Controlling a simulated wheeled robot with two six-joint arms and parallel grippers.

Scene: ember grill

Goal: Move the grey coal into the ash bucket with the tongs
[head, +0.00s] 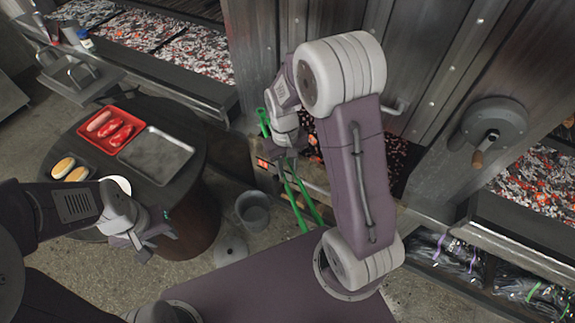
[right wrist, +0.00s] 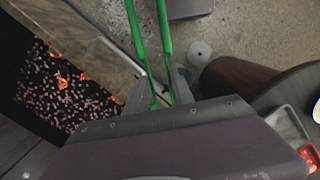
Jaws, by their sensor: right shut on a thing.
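My right gripper (head: 286,152) is shut on the green tongs (head: 303,195), beside the firebox. Two green legs of the tongs run toward my base, and another green part shows above the gripper. The tongs also show in the right wrist view (right wrist: 165,40), their far ends cut off by the frame. The ash bucket (head: 253,212), grey and open-topped, stands on the floor left of the tongs. My left gripper (head: 158,242) looks open and empty, by the round table's front edge. I cannot pick out the grey coal; my right arm hides part of the firebox.
The firebox's glowing coals (right wrist: 62,85) lie at left in the right wrist view. A round lid (head: 230,251) lies on the floor near the bucket. The round table (head: 185,185) holds a red tray (head: 93,140) of sausages, a grey tray (head: 156,155) and buns. A crank (head: 490,140) is on the right.

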